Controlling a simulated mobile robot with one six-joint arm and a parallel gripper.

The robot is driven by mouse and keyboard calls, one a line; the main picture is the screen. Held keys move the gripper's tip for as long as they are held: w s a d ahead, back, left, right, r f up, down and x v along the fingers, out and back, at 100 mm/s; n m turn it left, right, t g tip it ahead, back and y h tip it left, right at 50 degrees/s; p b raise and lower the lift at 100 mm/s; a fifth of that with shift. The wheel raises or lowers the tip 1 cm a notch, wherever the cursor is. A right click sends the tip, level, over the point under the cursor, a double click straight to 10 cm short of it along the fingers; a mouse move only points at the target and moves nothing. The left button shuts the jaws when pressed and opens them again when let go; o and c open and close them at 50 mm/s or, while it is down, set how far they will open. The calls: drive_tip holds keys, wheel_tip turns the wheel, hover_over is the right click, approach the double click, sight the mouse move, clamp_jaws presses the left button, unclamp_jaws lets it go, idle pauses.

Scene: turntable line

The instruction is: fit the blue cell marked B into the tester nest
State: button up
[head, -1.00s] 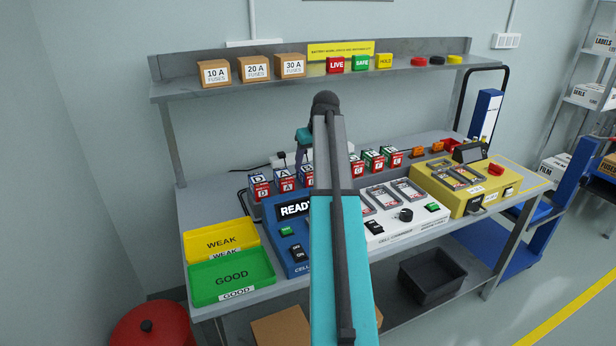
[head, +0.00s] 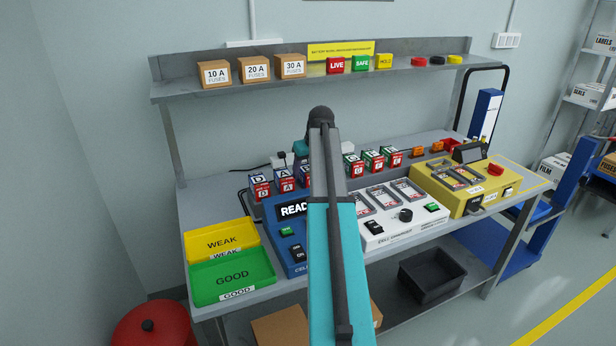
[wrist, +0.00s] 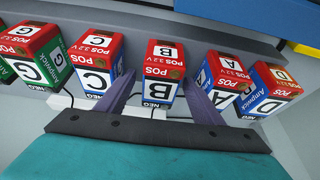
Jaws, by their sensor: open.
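The blue cell marked B (wrist: 160,80), with a red top and a blue and white front, stands upright in the middle of the wrist view, between the fingers of my gripper (wrist: 160,84). The fingers are open, one on each side of it; I cannot tell whether either touches it. In the head view my arm mostly hides the cell and my gripper. The blue tester (head: 292,232) with a READY display stands at the bench front, left of my arm. Its nest is hidden or not clear behind the arm.
Cell C (wrist: 97,62) stands left of B and cells A (wrist: 222,78) and D (wrist: 268,88) right of it, close to the fingers. A white charger (head: 405,228) and a yellow unit (head: 455,200) occupy the bench to the right. A shelf (head: 420,76) runs above.

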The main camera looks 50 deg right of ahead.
sight(307, 169)
clamp_jaws()
idle(0.3)
drive_tip(key=shift+r, duration=0.2)
drive_tip(key=shift+r+b, duration=0.35)
drive_tip(key=shift+r, duration=4.55)
